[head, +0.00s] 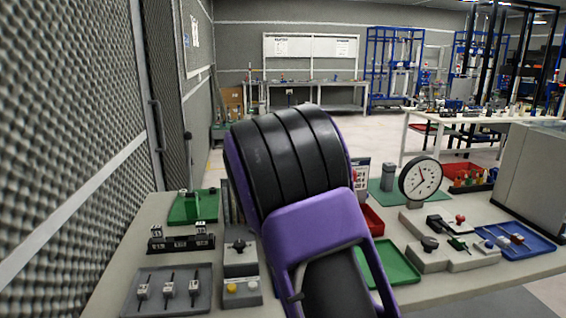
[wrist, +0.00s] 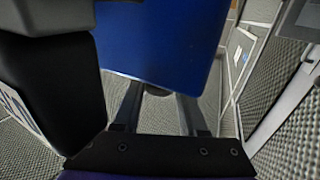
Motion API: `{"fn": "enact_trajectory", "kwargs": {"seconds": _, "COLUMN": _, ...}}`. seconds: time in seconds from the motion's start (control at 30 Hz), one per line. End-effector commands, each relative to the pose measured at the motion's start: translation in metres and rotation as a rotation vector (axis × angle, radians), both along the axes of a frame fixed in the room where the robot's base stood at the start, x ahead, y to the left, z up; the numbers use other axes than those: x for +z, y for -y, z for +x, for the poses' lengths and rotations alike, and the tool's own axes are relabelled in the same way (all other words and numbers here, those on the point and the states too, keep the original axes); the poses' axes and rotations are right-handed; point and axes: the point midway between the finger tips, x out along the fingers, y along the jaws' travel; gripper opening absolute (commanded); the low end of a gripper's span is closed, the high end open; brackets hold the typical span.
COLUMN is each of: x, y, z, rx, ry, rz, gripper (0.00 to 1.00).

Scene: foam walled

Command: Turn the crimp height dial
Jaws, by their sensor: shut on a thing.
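In the wrist view, the two dark fingers of my gripper (wrist: 157,103) stand a little apart. Their tips reach the dark lower edge (wrist: 155,90) of a large blue body (wrist: 155,38). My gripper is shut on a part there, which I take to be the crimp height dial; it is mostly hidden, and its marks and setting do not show. In the head view, my purple and black arm fills the middle and hides my gripper and whatever it holds.
A grey workbench (head: 135,245) carries a green tray (head: 196,207), a grey tray (head: 168,290), a block with yellow and blue buttons (head: 242,291), a round gauge (head: 420,179) and a blue tray (head: 516,240). A foam-covered wall (head: 70,130) stands close on the left.

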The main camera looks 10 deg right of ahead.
Motion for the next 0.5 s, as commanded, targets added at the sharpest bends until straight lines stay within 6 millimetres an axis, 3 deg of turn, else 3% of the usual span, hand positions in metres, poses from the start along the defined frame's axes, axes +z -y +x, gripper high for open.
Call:
{"fn": "enact_trajectory", "kwargs": {"seconds": 0.33, "x": -0.0015, "y": 0.0001, "z": -0.0001, "rx": 0.002, "ry": -0.004, "rz": 0.001, "gripper": 0.0}}
{"fn": "enact_trajectory", "kwargs": {"seconds": 0.37, "x": -0.0015, "y": 0.0001, "z": -0.0001, "rx": 0.002, "ry": -0.004, "rz": 0.001, "gripper": 0.47}}
{"fn": "enact_trajectory", "kwargs": {"seconds": 0.5, "x": -0.001, "y": 0.0, "z": -0.0001, "rx": 0.002, "ry": -0.003, "rz": 0.0, "gripper": 0.71}}
